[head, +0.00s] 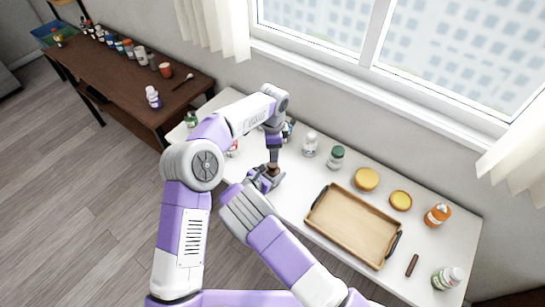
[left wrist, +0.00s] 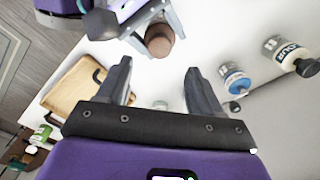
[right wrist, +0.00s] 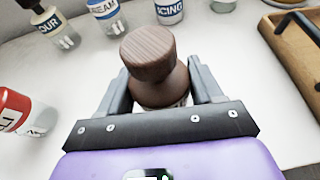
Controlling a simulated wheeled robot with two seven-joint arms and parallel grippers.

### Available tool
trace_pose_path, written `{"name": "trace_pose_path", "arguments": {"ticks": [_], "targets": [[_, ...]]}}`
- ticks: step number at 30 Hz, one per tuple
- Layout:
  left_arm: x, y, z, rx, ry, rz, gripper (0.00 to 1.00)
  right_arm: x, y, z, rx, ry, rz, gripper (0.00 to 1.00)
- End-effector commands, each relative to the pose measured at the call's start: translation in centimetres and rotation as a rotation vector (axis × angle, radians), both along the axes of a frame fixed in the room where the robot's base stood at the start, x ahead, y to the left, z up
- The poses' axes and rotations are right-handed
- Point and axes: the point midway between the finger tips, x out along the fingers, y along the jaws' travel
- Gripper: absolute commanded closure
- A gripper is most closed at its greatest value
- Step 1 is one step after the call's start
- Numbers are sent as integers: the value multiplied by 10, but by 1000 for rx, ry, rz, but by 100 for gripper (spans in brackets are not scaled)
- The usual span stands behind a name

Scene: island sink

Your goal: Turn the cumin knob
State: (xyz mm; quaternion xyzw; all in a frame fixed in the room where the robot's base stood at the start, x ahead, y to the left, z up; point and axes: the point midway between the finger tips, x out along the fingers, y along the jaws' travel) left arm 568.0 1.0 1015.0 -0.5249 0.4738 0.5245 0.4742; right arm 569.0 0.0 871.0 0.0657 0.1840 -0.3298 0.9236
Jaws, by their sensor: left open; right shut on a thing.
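A jar with a brown wood-grain knob on top (right wrist: 148,52) stands between the fingers of my right gripper (right wrist: 158,72), which is shut on it. The jar's label is hidden, so I cannot read whether it says cumin. The brown knob also shows in the left wrist view (left wrist: 158,40), next to my right gripper's fingers. My left gripper (left wrist: 158,67) is open and empty, its fingers pointing toward the knob with a gap between. In the head view my right gripper (head: 265,179) is at the counter's front, with the left arm reaching down from above.
A wooden tray (head: 355,226) lies right of the jar. Bottles labelled ICING (right wrist: 169,11) and "EAM" (right wrist: 105,10) stand behind it. A red-labelled bottle (right wrist: 14,108) is at left. Two yellow round items (head: 366,179) lie behind the tray. The white counter is clear around the jar.

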Motion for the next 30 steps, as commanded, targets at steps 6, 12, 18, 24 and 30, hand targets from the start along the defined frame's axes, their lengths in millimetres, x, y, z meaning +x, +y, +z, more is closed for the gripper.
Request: {"name": "trace_pose_path", "arguments": {"ticks": [6,12,18,24,30], "targets": [[0,0,35,0,-2,1,34,0,0,0,0,0,0,69],[0,0,44,1,0,1,34,0,0,0,-1,-1,0,69],[0,0,44,1,0,1,34,0,0,0,-1,-1,0,69],[0,0,44,1,0,51,34,0,0,0,-1,-1,0,69],[0,0,43,1,1,315,34,0,0,0,-1,-1,0,69]]}}
